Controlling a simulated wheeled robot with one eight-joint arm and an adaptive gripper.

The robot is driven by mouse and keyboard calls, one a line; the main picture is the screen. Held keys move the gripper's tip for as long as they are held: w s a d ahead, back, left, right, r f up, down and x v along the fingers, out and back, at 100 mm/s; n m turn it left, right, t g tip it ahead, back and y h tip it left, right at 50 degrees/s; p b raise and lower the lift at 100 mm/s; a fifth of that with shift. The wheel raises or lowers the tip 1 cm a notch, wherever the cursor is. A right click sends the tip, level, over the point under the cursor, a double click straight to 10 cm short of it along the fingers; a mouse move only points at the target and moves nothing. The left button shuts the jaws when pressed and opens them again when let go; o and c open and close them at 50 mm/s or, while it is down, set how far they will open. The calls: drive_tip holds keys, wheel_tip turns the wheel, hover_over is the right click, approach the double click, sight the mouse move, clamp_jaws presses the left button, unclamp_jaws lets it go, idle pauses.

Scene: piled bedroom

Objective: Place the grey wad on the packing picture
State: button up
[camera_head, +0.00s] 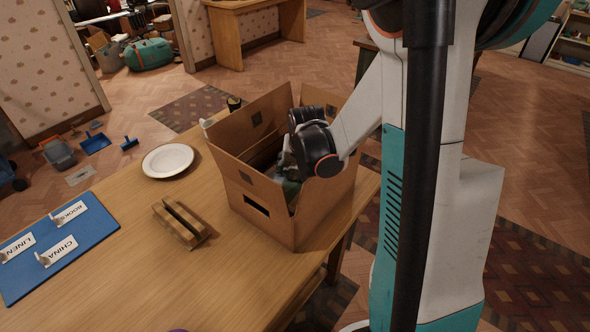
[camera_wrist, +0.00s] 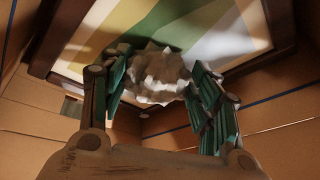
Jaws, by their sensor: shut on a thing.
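The grey wad (camera_wrist: 158,75) is a crumpled, pale grey-brown lump held between the two green fingers of my gripper (camera_wrist: 160,82) in the wrist view. The packing picture (camera_wrist: 185,25) has broad green, yellow, white and blue-grey stripes in a dark frame. It lies inside the cardboard box, and the wad shows in front of its striped face. I cannot tell whether the wad touches it. In the head view my gripper reaches down into the open cardboard box (camera_head: 262,206), and the box wall and my arm hide most of the inside.
The box stands on a wooden table (camera_head: 130,260). A white plate (camera_head: 168,160), a wooden slotted block (camera_head: 182,222) and a blue board (camera_head: 55,250) with labels BOOKS, LINEN and CHINA lie to its left. A dark cup (camera_head: 234,103) stands behind the box.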

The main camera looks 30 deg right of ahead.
drive_tip(key=o, duration=0.8)
drive_tip(key=shift+f, duration=0.1)
drive_tip(key=shift+s+r, duration=0.1)
drive_tip(key=shift+r, duration=0.4)
drive_tip(key=p+v, duration=0.4)
drive_tip(key=v, duration=0.7)
drive_tip(key=shift+r, duration=0.2)
